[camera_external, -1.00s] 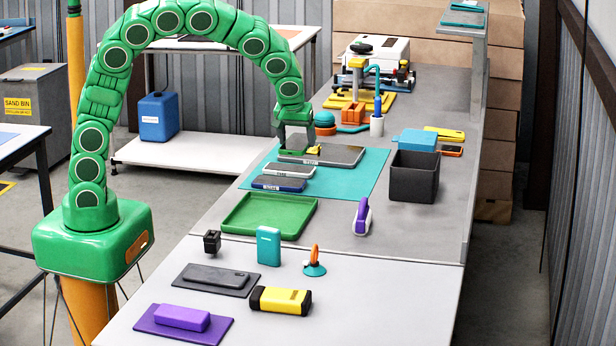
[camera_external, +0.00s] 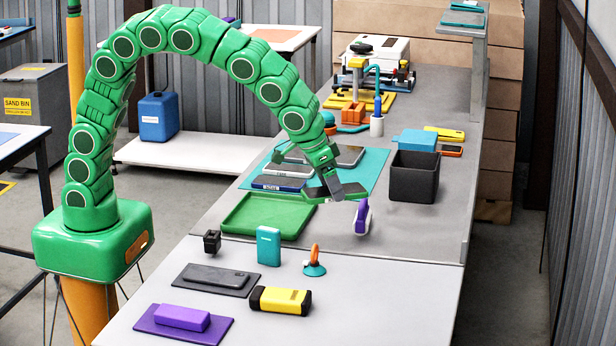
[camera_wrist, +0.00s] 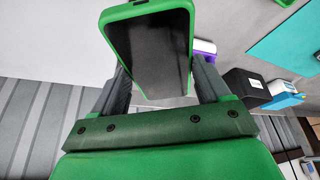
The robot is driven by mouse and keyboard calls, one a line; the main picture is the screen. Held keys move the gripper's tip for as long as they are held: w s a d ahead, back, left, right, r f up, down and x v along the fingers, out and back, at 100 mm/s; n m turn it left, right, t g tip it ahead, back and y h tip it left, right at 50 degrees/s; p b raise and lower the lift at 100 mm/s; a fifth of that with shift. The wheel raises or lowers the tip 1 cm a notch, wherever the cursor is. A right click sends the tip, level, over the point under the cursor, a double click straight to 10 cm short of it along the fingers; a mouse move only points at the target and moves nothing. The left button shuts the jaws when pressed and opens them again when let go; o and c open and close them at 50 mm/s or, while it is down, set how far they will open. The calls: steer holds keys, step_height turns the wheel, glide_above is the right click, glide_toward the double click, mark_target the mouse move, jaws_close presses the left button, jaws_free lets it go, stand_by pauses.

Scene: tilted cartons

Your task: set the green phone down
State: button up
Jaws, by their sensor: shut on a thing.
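The green phone (camera_wrist: 150,45) has a green rim and a dark screen; it fills the upper middle of the wrist view. My gripper (camera_wrist: 155,85) is shut on it, one finger on each side. In the external view, my gripper (camera_external: 328,183) holds the phone (camera_external: 348,191) in the air, roughly flat, above the grey bench near the front right of the teal mat. The phone's far end overlaps the purple-and-white tool (camera_external: 361,218) in that view; I cannot tell the gap between them.
A green tray (camera_external: 235,226) lies left of my gripper. The teal mat (camera_external: 374,164) behind bears several phones. A black bin (camera_external: 413,182) stands to the right. Nearer stand a teal box (camera_external: 268,246) and an orange-and-teal item (camera_external: 314,263). Bare bench lies right of the purple tool.

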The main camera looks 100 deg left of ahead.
steer(key=w+d+m+h, duration=0.2)
steer(key=d+m, duration=0.4)
steer(key=d, duration=1.3)
glide_toward(383, 301)
steer(key=shift+w+a+f+t, duration=0.2)
steer(key=shift+a+f+t, duration=0.1)
steer(key=shift+a+f, duration=0.2)
steer(key=shift+w+d+f, duration=0.2)
steer(key=shift+w+f, duration=0.45)
steer(key=shift+f, duration=0.15)
steer(key=shift+w+f, duration=0.1)
steer(key=shift+f, duration=1.45)
steer(key=shift+f, duration=0.15)
steer(key=o, duration=1.1)
steer(key=shift+o, duration=0.2)
